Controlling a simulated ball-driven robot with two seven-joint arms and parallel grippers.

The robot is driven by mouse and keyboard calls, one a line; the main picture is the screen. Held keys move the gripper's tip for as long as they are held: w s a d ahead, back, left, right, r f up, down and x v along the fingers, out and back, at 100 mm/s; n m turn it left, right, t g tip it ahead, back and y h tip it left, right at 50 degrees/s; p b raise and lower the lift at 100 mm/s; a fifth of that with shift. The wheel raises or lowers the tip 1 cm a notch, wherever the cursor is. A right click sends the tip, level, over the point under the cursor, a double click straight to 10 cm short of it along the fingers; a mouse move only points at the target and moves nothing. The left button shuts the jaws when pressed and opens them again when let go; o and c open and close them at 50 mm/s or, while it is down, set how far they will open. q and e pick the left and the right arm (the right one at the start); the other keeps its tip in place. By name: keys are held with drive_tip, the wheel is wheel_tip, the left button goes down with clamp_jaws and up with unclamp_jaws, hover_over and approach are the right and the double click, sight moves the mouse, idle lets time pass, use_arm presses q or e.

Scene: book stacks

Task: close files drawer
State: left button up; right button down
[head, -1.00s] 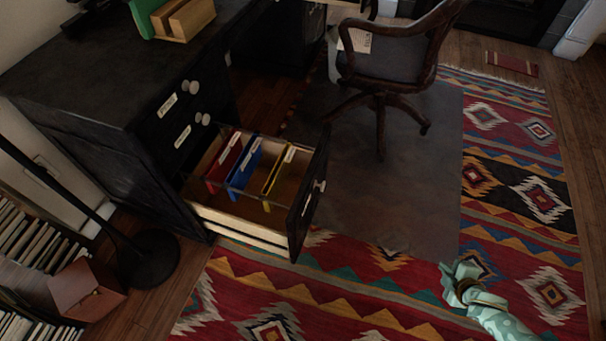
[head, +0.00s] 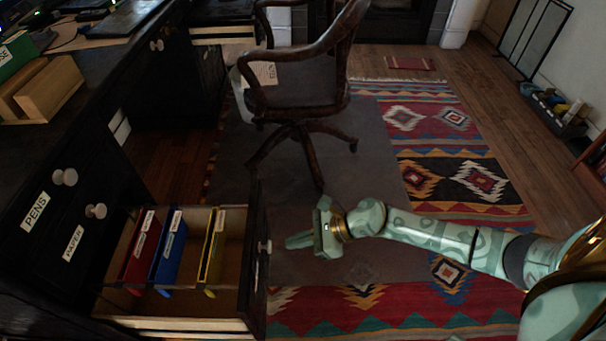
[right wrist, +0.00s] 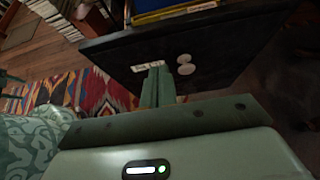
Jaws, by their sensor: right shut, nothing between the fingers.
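The files drawer (head: 252,270) is pulled out of the dark desk. It holds a red folder (head: 140,248), a blue folder (head: 168,250) and a yellow folder (head: 212,248). Its round knob (head: 265,246) is on the outer face. My right gripper (head: 290,241) is shut and empty, just right of the drawer front and pointing at it. In the right wrist view, the shut fingers (right wrist: 157,88) point toward the dark drawer front (right wrist: 235,50), beside the pale label (right wrist: 146,67) and knob (right wrist: 186,68). I cannot tell whether they touch it. My left gripper is out of view.
A wooden swivel chair (head: 305,95) stands on the mat behind the drawer. Two shut drawers, with labels PENS (head: 35,211) and PAPER (head: 73,243), are in the desk at left. The patterned rug (head: 400,305) is clear of objects near the drawer.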

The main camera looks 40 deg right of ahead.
sight(252, 248)
drive_tip(key=x, duration=0.2)
drive_tip(key=r+x, duration=0.1)
drive_tip(key=x, duration=0.4)
drive_tip(key=shift+w+a+r, duration=0.15)
drive_tip(key=shift+w+a, duration=0.2)
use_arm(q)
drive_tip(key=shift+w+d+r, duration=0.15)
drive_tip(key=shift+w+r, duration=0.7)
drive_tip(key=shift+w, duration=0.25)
use_arm(e)
drive_tip(key=shift+w+a, duration=0.3)
drive_tip(key=shift+a, duration=0.1)
drive_tip(key=shift+a, duration=0.1)
